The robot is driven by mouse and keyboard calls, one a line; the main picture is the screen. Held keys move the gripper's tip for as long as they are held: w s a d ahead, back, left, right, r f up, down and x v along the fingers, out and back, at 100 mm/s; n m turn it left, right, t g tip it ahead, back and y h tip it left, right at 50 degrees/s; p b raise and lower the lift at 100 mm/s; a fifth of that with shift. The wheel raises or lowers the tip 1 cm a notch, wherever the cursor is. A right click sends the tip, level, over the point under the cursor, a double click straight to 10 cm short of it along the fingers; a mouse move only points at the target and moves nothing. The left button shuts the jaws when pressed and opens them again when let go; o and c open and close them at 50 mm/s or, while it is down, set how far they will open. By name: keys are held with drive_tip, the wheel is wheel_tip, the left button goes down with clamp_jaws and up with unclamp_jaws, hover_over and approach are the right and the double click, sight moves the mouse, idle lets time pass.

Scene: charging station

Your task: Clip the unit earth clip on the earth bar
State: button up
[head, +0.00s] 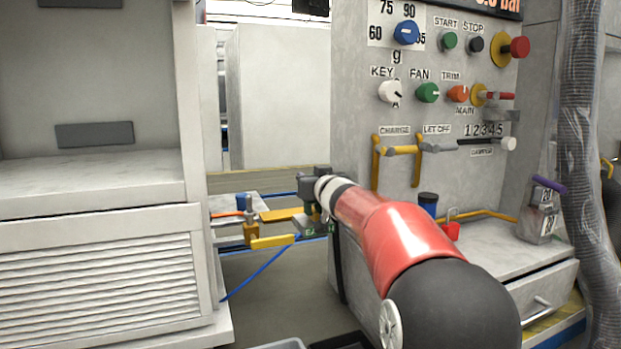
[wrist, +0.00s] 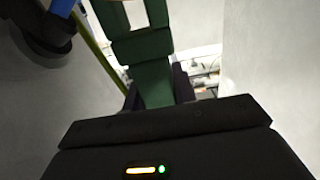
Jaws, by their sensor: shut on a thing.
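My gripper (head: 312,190) is at the end of my red and black arm, left of the grey control panel. In the wrist view its dark jaws (wrist: 157,88) are shut on a dark green piece, which looks like the unit earth clip (wrist: 145,48). In the head view a dark green part of it (head: 305,191) shows at the gripper. A flat brass-coloured bar (head: 280,214), likely the earth bar, lies just left of and below the gripper, beside a green label plate (head: 312,229) whose lettering is partly hidden. I cannot tell whether clip and bar touch.
A brass clamp (head: 250,231) and a yellow lever (head: 272,242) stand left of the gripper. A blue cable (head: 258,275) slopes down below them. The control panel (head: 350,130) rises close on the right, a louvred white cabinet (head: 100,275) on the left.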

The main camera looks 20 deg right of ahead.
drive_tip(key=shift+f+b, duration=0.4)
drive_tip(key=shift+f, duration=0.2)
drive_tip(key=o, duration=1.1)
drive_tip(key=shift+s+p, duration=0.35)
drive_tip(key=shift+s, duration=3.6)
drive_tip(key=s+a+f+g+p, duration=0.1)
drive_tip(key=s+a+f+g, duration=0.3)
drive_tip(key=s, duration=0.7)
drive_tip(key=s+a+f+g+p, duration=0.2)
drive_tip(key=s+a+f+g, duration=0.2)
drive_tip(key=s+f, duration=0.4)
drive_tip(key=s+a+f+g+p, duration=0.1)
drive_tip(key=s+a+f+g, duration=0.3)
drive_tip(key=s, duration=1.2)
drive_tip(key=shift+a+f, duration=0.95)
drive_tip(key=shift+f, duration=0.3)
